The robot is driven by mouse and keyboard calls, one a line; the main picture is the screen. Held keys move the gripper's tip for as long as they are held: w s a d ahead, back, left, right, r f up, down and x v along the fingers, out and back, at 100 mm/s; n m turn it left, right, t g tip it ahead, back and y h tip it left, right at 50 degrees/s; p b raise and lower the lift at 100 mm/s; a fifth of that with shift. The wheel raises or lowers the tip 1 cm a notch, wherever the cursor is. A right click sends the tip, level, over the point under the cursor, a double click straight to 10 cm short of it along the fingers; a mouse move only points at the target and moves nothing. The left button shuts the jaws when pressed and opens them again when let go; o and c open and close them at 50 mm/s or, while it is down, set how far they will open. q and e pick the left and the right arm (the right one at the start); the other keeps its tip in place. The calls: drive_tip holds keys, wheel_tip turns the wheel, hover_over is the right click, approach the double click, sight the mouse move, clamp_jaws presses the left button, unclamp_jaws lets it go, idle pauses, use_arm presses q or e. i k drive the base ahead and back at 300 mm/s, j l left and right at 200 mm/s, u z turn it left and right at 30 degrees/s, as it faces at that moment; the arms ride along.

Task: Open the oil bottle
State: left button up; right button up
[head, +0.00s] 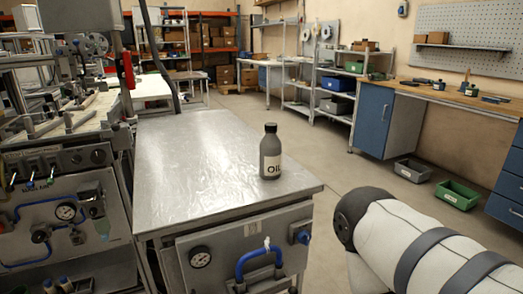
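The oil bottle (270,155) is dark grey with a light "OIL" label. It stands upright on the metal table (190,150), near its right front corner. Its dark cap (270,128) is on top. My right arm comes in at the lower right, in front of and to the right of the table, apart from the bottle. Its gripper is not visible. My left arm and gripper are not in view.
A machine with gauges and blue hoses (60,215) stands left of the table. The table front has a gauge and a blue handle (258,258). A blue-drawer workbench (375,118) and green bin (456,194) are at the right. The tabletop around the bottle is clear.

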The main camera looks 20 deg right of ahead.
sight(270, 146)
drive_tip(key=i+l+u, duration=0.3)
drive_tip(key=l, duration=0.35)
drive_tip(key=i+l+u, duration=0.15)
drive_tip(key=l+u, duration=0.15)
drive_tip(key=l, duration=0.4)
drive_tip(key=i+l+u, duration=0.1)
drive_tip(key=l+u, duration=0.2)
drive_tip(key=l, duration=0.4)
drive_tip(key=l+u, duration=0.3)
drive_tip(key=l, duration=0.45)
